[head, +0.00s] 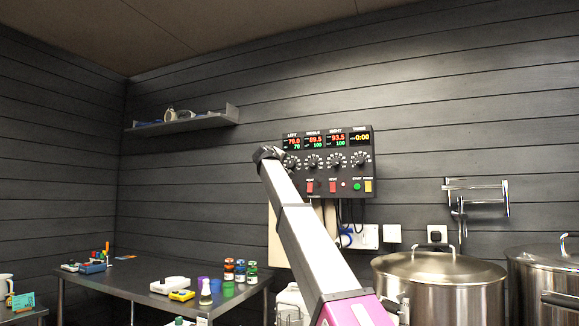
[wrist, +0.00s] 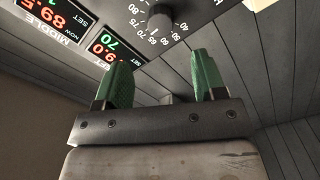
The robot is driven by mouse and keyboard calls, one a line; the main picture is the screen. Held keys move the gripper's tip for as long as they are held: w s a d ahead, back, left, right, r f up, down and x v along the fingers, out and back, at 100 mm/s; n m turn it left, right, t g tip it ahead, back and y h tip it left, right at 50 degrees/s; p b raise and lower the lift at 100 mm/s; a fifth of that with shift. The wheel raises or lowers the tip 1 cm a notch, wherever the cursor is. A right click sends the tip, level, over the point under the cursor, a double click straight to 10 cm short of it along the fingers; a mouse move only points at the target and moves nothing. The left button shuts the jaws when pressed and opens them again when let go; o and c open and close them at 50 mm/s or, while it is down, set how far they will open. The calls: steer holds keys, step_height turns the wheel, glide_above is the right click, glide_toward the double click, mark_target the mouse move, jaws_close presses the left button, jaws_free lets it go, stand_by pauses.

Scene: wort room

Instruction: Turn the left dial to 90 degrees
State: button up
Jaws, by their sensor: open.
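The left dial (wrist: 160,18) is a dark round knob with a numbered white scale, at the top of the wrist view. The left readout (head: 292,142) shows 79.0 in red and 70 in green. My gripper (wrist: 163,72) is open and empty; its two green fingers stand apart, with the knob beyond them, roughly in line with the gap. I see no contact.
The middle dial (head: 312,161), right dial (head: 337,160) and timer dial (head: 360,159) sit close to the right. Buttons and switches (head: 357,187) lie below. A wall shelf (head: 185,123) is left of the panel. Steel kettles (head: 440,290) and a cluttered table (head: 135,276) stand lower.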

mark_target(290, 164)
steer(key=x, duration=0.8)
steer(key=shift+w+d+f, duration=0.1)
steer(key=shift+w+d, duration=0.05)
steer(key=shift+w, duration=0.25)
steer(key=c, duration=0.9)
